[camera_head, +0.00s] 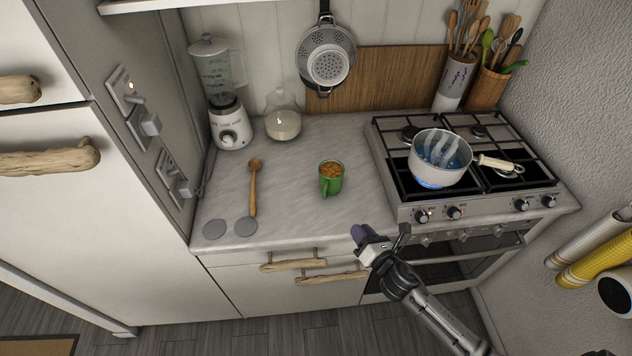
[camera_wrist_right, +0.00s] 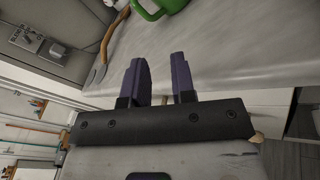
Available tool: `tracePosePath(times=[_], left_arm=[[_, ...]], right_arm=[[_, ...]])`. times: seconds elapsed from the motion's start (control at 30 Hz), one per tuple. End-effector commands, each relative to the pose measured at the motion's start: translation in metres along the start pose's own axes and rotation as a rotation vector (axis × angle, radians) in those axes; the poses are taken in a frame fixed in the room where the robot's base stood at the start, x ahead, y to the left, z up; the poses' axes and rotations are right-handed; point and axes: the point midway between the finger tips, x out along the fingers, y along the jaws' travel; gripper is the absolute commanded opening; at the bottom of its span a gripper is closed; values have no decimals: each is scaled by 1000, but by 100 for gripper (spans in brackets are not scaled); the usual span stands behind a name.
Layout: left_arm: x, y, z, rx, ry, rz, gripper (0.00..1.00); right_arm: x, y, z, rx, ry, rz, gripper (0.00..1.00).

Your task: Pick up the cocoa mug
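The green cocoa mug (camera_head: 331,184) stands upright on the grey counter, left of the stove, with brown contents at its top. Its handle faces the front of the counter. My right gripper (camera_head: 362,234) is in front of the counter edge, below and right of the mug and apart from it. In the right wrist view the right gripper (camera_wrist_right: 160,80) shows two purple fingers with a gap between them and nothing held. Part of the green mug (camera_wrist_right: 152,8) shows at the top edge of that view. My left gripper is not in view.
A gas stove (camera_head: 408,203) with a steaming pot (camera_head: 428,172) over a lit flame stands to the right. A wooden spoon (camera_head: 253,195) lies left of the mug. A blender (camera_head: 229,122) and glass jar (camera_head: 283,124) stand behind. The counter around the mug is clear.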

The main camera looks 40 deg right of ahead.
Motion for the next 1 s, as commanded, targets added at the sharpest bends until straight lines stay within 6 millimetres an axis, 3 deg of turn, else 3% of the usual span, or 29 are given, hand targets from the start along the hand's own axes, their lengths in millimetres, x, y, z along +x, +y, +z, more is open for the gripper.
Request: tracePosePath(times=[0.1,0.3,0.73,1.0], left_arm=[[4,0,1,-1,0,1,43],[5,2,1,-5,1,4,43],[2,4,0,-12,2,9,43],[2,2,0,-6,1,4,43]], right_arm=[[15,-3,4,-265,-20,101,24],[27,-3,5,-501,-39,190,24],[91,10,5,-536,-43,204,24],[110,14,4,-534,-41,204,24]])
